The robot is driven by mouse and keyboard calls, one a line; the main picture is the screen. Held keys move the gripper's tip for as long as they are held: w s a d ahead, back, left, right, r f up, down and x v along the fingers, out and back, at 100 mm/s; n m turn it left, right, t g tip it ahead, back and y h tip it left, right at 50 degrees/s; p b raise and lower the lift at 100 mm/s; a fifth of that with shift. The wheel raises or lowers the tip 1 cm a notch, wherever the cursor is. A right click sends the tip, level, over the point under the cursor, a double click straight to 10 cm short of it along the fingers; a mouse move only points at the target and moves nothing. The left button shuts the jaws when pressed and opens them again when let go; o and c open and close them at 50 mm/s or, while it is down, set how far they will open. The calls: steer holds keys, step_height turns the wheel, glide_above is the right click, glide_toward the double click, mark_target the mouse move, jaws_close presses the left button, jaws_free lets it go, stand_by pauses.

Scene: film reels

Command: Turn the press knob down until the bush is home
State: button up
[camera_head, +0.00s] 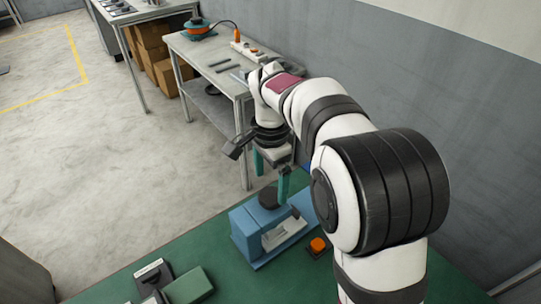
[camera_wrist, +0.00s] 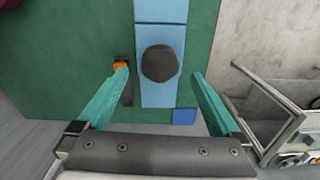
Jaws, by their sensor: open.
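The press (camera_head: 247,238) is a blue block-like frame on the green table, with a dark round knob (camera_head: 268,197) on its top. In the wrist view the knob (camera_wrist: 160,63) sits on the blue press (camera_wrist: 160,12), ahead of and between the fingertips. My gripper (camera_head: 271,172) has two teal fingers pointing down above the knob. The fingers are apart, with nothing between them, and do not appear to touch the knob. It also shows in the wrist view (camera_wrist: 158,72). The bush cannot be made out in either view.
An orange button (camera_head: 318,244) on a dark base stands right of the press. A green box (camera_head: 188,286) and a dark device (camera_head: 152,273) lie at the table's front left. A side bench (camera_head: 225,75) with tools stands behind.

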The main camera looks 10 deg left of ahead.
mark_target(271, 195)
step_height(271, 195, up, 12)
steer(key=shift+f, duration=0.2)
steer(key=s+d+n, duration=0.2)
steer(key=s+d, duration=0.6)
steer(key=s, duration=0.2)
steer(key=s+d+f+n+y, duration=0.1)
steer(key=s+d+f, duration=0.1)
steer(key=s+f, duration=0.3)
steer(key=s+d+f+n, duration=0.1)
steer(key=s+d+f, duration=0.2)
steer(key=s, duration=0.9)
step_height(271, 195, down, 3)
steer(key=shift+s+r+y, duration=0.15)
steer(key=shift+s+y, duration=0.1)
steer(key=shift+y, duration=0.15)
